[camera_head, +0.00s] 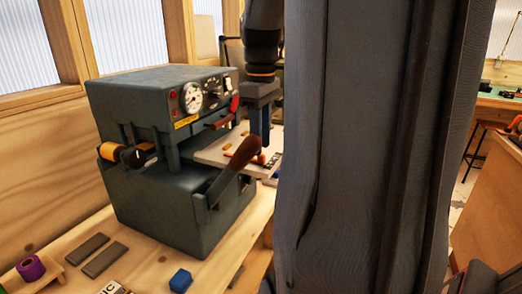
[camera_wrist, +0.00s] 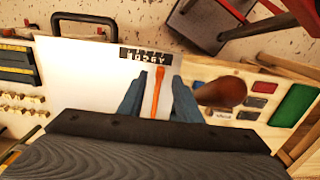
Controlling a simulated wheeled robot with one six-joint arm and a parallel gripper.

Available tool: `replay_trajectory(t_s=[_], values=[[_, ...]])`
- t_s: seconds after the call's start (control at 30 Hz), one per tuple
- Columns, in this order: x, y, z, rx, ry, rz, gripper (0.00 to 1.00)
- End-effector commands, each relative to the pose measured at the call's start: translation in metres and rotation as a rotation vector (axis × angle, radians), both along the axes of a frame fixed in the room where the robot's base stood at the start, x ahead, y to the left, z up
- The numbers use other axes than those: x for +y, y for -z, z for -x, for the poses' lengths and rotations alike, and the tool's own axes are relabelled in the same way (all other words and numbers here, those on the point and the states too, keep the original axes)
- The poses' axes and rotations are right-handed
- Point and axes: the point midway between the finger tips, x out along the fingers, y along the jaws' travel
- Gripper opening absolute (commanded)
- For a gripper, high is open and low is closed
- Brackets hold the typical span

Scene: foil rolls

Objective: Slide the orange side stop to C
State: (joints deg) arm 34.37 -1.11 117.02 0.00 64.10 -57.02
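The orange side stop (camera_wrist: 158,92) is a thin bar on the pale plate (camera_wrist: 85,75) in the wrist view. Its far end lies by a black lettered scale strip (camera_wrist: 146,56); the letters are too small and upturned to tell which one it marks. My gripper (camera_wrist: 158,98) is open, with one blue-grey finger on each side of the stop and gaps between. In the head view my gripper (camera_head: 262,145) points down over the plate (camera_head: 212,152) at the front of the grey-green machine (camera_head: 165,105). A small orange-red part shows there below the fingers.
A brown lever knob (camera_wrist: 222,92) is close to the right finger; its handle (camera_head: 243,153) also stands beside my gripper in the head view. A blue block (camera_head: 180,281), grey bars (camera_head: 90,246) and a purple roll (camera_head: 31,268) lie on the wooden bench.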

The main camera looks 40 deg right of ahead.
Motion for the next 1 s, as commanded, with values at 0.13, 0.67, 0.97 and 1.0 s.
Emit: replay_trajectory(t_s=[0.13,0.67,0.97,1.0], values=[[0.0,0.019,0.001,0.003,0.001,-0.002,0.31],[-0.001,0.032,0.001,0.0,0.003,0.0,0.18],[-0.001,0.032,0.001,0.0,0.003,0.0,0.0],[-0.001,0.032,0.001,0.0,0.002,0.0,0.0]])
